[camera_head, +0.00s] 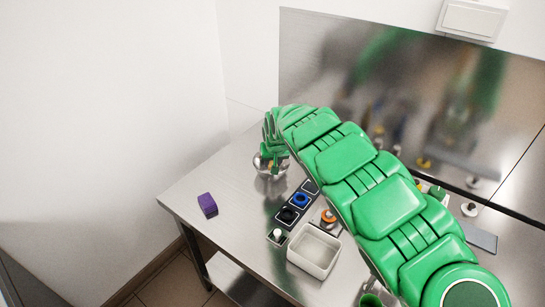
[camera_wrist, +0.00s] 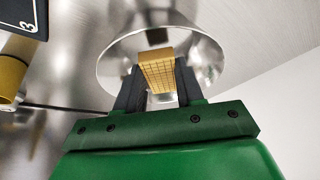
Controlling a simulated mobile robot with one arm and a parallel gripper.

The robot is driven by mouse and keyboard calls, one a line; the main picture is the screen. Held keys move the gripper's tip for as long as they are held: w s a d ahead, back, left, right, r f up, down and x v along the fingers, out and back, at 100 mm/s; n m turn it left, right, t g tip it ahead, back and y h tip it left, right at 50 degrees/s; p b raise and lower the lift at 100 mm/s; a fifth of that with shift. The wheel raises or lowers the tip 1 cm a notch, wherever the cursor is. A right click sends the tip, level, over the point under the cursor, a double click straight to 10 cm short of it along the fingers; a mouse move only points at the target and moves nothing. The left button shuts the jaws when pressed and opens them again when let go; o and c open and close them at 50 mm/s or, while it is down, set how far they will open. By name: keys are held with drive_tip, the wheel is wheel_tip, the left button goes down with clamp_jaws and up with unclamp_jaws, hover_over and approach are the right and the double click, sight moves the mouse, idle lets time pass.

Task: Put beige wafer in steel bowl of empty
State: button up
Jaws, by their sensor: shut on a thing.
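The beige wafer (camera_wrist: 158,73), a small block with a grid pattern, is held between the two dark fingers of my gripper (camera_wrist: 156,88) in the wrist view. The steel bowl (camera_wrist: 205,55) is behind and around it in that view, and the wafer overlaps the bowl's opening. I cannot tell how deep the wafer is relative to the rim. In the head view the bowl (camera_head: 271,168) stands toward the back left of the steel table, with my gripper (camera_head: 271,160) right above it, partly hidden by my green arm.
A purple block (camera_head: 207,204) lies near the table's left edge. A white square container (camera_head: 314,250) and a dark strip with numbered places (camera_head: 289,215) holding several small items are nearer the front. The steel table (camera_head: 225,170) is clear around the block. A steel splashback stands behind.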

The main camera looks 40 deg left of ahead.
drive_tip(key=shift+f, duration=0.2)
drive_tip(key=o, duration=1.1)
drive_tip(key=shift+r, duration=3.6)
